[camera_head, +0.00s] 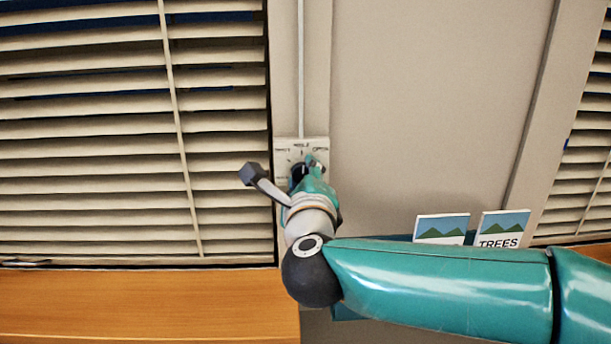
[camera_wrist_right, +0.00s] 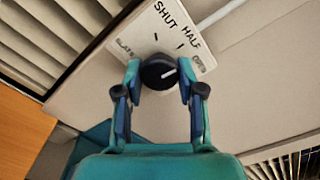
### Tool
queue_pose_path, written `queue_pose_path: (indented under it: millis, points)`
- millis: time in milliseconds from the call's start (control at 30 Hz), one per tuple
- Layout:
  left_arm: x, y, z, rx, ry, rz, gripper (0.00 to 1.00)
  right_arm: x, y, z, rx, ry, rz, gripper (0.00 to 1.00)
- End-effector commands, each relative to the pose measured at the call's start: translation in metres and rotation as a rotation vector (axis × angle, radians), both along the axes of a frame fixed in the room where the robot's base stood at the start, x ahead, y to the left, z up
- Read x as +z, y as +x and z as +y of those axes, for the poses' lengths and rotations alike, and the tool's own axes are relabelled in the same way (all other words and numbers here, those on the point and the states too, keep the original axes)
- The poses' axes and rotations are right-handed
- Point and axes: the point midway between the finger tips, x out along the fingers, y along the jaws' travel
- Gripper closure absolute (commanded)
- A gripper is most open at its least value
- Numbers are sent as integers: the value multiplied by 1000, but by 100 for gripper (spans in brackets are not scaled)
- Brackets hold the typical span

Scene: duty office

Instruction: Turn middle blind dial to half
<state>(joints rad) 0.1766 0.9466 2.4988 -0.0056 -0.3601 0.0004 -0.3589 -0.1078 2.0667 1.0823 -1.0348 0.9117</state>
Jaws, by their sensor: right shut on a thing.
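The blind dial is a black round knob (camera_wrist_right: 157,73) with a white pointer line, on a pale plate (camera_wrist_right: 172,27) marked SHUT, HALF and a partly blurred third word that looks like OPEN. In the wrist view the pointer points right and slightly up, toward that third word, not at HALF. My right gripper (camera_wrist_right: 160,80) has a finger on each side of the knob and is shut on it. In the head view the plate (camera_head: 315,143) is on the wall strip, and my right gripper (camera_head: 304,172) hides most of the knob. My left gripper is not in view.
A slatted blind (camera_head: 85,150) hangs left of the plate, with dark gaps between its upper slats. Another blind (camera_head: 585,170) is at the right edge. A wooden ledge (camera_head: 140,305) runs below left. Two leaflets (camera_head: 442,229) stand behind my right arm.

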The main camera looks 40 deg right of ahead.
Motion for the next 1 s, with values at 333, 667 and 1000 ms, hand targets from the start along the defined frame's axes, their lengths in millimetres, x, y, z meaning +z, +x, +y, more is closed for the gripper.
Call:
queue_pose_path:
  millis: [333, 667, 1000]
  points:
    - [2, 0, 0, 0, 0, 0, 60, -1, 1, 1, 5, -82, 54, 96]
    - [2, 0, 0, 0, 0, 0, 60, -2, 1, 1, 5, -86, 57, 96]
    - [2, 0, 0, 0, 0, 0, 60, -1, 0, 1, 3, -85, 54, 37]
